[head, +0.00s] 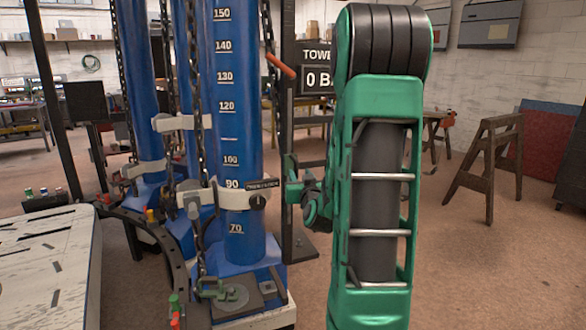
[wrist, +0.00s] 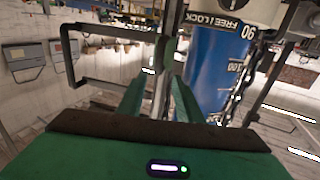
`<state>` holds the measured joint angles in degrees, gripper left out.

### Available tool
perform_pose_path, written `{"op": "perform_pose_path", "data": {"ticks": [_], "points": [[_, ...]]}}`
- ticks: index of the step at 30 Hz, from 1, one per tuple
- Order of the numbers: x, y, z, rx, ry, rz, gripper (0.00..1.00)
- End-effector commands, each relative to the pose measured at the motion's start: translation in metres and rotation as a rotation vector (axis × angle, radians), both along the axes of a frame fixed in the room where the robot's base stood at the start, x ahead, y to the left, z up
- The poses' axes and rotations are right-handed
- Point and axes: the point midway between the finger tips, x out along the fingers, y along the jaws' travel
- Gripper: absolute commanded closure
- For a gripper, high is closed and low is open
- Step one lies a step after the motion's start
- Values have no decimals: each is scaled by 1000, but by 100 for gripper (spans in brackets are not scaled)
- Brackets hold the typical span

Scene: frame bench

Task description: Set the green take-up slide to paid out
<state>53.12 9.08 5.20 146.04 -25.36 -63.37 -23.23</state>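Contact with the rail cannot be told.
An orange lever (head: 280,66) juts out above my gripper. A white table (head: 50,265) stands left. A sawhorse (head: 488,160) stands right, with open floor before it.

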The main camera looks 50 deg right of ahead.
Motion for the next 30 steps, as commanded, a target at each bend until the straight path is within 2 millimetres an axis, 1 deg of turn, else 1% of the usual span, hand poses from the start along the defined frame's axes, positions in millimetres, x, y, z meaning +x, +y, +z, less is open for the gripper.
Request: {"op": "perform_pose_path", "data": {"ticks": [4,9,15,21,30], "points": [[18,-12,0,0,0,3,68],[42,-31,-1,0,0,3,68],[65,-50,-1,1,-1,2,68],[76,-58,-1,1,1,3,68],[78,-60,-1,1,1,2,68]]}}
